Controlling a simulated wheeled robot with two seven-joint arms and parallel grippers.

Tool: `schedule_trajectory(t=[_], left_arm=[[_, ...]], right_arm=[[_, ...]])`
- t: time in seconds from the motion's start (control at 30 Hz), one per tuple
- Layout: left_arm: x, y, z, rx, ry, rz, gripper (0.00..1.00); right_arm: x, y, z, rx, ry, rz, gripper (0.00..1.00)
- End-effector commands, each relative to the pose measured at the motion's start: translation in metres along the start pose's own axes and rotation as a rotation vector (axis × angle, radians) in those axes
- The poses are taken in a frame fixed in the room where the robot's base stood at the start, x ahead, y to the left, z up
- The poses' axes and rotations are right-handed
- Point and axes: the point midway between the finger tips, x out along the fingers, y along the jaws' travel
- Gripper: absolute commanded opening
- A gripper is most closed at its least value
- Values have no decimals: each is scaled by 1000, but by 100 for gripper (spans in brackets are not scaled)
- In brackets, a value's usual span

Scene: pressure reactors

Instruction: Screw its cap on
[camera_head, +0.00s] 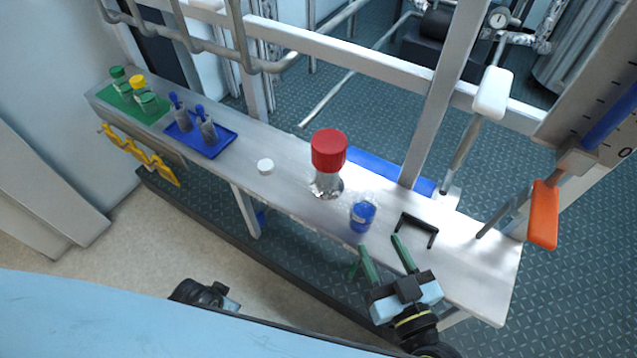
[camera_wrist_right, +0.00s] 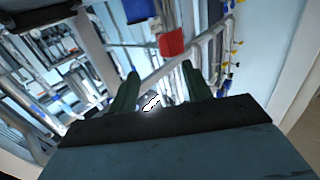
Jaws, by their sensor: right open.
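A small white cap (camera_head: 265,166) lies on the bench, left of the red-topped container. A small clear bottle with a blue band or contents (camera_head: 362,214) stands on the bench near its front edge; its top is hard to make out. My right gripper (camera_head: 384,246) is open and empty, with green fingers apart, just in front of and below the bottle. Its fingers also show in the right wrist view (camera_wrist_right: 160,80), with nothing between them. Only a dark joint and a light blue part of my left gripper (camera_head: 230,304) show; its fingers are hidden.
A tall container with a red top (camera_head: 329,151) stands behind the bottle. A black bracket (camera_head: 417,230) sits right of it. A blue tray (camera_head: 225,144) and a green tray (camera_head: 112,99) hold small bottles at left. Lever handles, one orange (camera_head: 543,215), overhang the right end.

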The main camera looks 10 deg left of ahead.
Motion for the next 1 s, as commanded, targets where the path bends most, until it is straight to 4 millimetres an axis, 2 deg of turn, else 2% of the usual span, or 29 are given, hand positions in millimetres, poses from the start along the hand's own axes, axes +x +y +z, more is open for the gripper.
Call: schedule_trajectory(t=[0.17, 0.33, 0.57, 0.77, 0.87, 0.9, 1.0], left_arm=[[0, 0, 0, 0, 0, 0, 36], [0, 0, 0, 0, 0, 0, 36], [0, 0, 0, 0, 0, 0, 36], [0, 0, 0, 0, 0, 0, 36], [0, 0, 0, 0, 0, 0, 36], [0, 0, 0, 0, 0, 0, 36], [0, 0, 0, 0, 0, 0, 36]], right_arm=[[-1, -12, -6, 5, -141, -137, 49], [-20, -2, 7, 8, -406, -181, 49], [-62, 34, 29, 41, -733, -76, 49], [-104, 67, 48, 96, -967, 80, 49], [-133, 89, 66, 138, -1105, 200, 49], [-149, 101, 82, 161, -1179, 269, 49], [-162, 115, 112, 175, -1248, 331, 49]])
